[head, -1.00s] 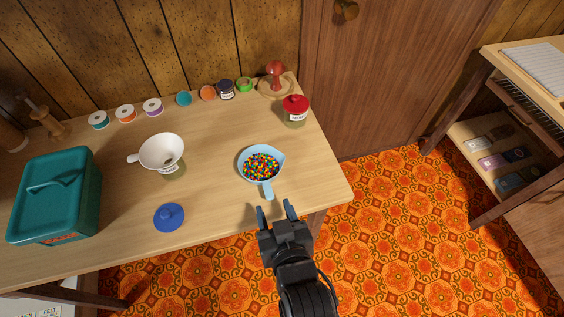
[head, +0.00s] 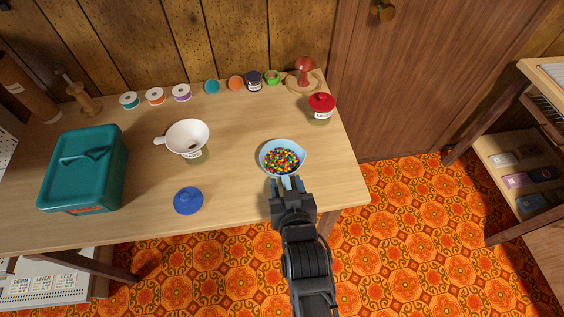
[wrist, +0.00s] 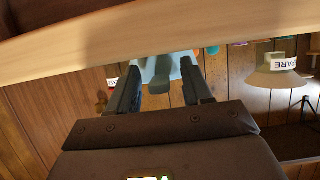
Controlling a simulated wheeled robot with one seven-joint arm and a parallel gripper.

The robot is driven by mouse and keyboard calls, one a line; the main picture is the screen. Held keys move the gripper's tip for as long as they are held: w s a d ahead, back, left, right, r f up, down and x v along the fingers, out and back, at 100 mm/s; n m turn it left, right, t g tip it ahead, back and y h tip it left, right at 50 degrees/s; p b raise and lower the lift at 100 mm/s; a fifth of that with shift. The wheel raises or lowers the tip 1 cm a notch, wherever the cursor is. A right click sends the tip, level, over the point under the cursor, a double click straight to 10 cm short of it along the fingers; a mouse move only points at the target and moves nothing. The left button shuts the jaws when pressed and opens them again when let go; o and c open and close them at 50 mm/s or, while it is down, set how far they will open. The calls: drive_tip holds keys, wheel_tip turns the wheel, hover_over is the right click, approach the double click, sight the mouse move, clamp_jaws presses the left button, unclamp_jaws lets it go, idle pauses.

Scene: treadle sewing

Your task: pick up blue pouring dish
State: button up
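The blue pouring dish (head: 263,155) stands on the wooden table near its right end, full of small multicoloured beads (head: 282,160). Its short handle (head: 287,183) points toward the front edge. My gripper (head: 287,186) is at the handle, with one finger on each side of it. In the wrist view the light blue handle (wrist: 162,80) shows between the two spread fingers of my gripper (wrist: 163,78), with gaps visible on both sides. My gripper is open and not closed on the handle. My arm hides the table edge below the dish.
A white funnel (head: 188,135) on a jar, a blue lid (head: 188,201) and a teal box (head: 85,165) stand to the left. A red-lidded jar (head: 321,106) is behind right. Thread spools (head: 155,96) line the back. The table (head: 235,180) is clear left of the dish.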

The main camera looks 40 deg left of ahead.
clamp_jaws()
drive_tip(key=shift+r, duration=0.15)
idle(0.4)
